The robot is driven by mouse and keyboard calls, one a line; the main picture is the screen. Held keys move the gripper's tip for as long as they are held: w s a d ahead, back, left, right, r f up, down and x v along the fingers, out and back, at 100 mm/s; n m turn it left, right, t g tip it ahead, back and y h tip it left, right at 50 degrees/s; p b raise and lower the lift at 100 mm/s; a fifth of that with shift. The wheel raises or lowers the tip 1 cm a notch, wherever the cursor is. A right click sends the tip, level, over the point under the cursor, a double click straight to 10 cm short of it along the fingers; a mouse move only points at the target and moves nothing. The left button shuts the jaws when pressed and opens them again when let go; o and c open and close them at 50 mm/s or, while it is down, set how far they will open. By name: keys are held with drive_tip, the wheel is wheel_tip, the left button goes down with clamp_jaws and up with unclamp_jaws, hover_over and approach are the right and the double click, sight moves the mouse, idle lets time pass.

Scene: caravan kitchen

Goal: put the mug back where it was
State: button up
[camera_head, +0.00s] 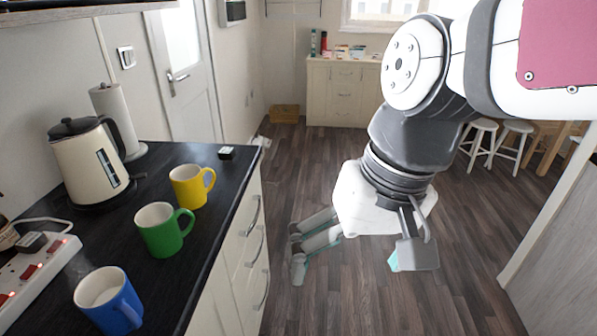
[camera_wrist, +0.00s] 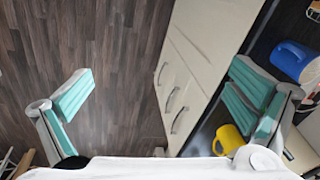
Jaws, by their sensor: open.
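Three mugs stand upright in a row on the dark countertop: a yellow mug (camera_head: 188,187) farthest back, a green mug (camera_head: 160,231) in the middle and a blue mug (camera_head: 107,300) nearest. In the wrist view the blue mug (camera_wrist: 294,61) and the yellow mug (camera_wrist: 229,139) show at the right; the green one is not visible there. My gripper (camera_head: 350,264) is open and empty, over the floor to the right of the counter, apart from all the mugs. Its spread fingers also show in the wrist view (camera_wrist: 165,84). Which mug is meant cannot be told.
Drawers with handles (camera_head: 252,255) face the open wooden floor (camera_head: 340,295). White stools (camera_head: 495,135) stand at the right.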

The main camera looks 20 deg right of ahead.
drive_tip(key=s+d, duration=0.1)
drive_tip(key=s+d+n+t+h, duration=0.1)
drive_tip(key=d, duration=0.1)
drive_tip(key=s+d+t, duration=0.1)
drive_tip(key=shift+d+r+n+h, duration=0.35)
drive_tip(key=shift+r+n+h, duration=0.05)
drive_tip(key=shift+t, duration=0.5)
wheel_tip(320, 180, up, 4)
drive_tip(key=p, duration=0.3)
drive_tip(key=shift+r, duration=0.1)
